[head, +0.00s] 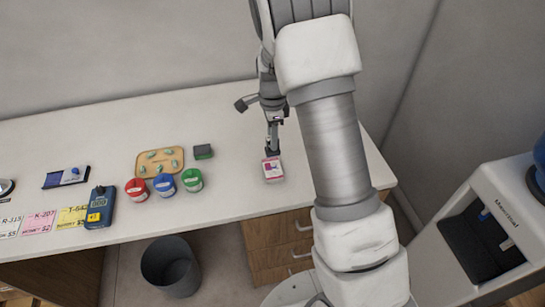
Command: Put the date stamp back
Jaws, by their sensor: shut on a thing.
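My gripper (272,151) points down over the right part of the white counter, with its dark fingertips close together.
On the counter (237,185) are a dark green block (203,152), a tan tray (148,158) with several green pieces, red (136,188), blue (164,185) and green (192,180) tubs, a blue handheld device (100,207) and a blue-and-silver item (66,177).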

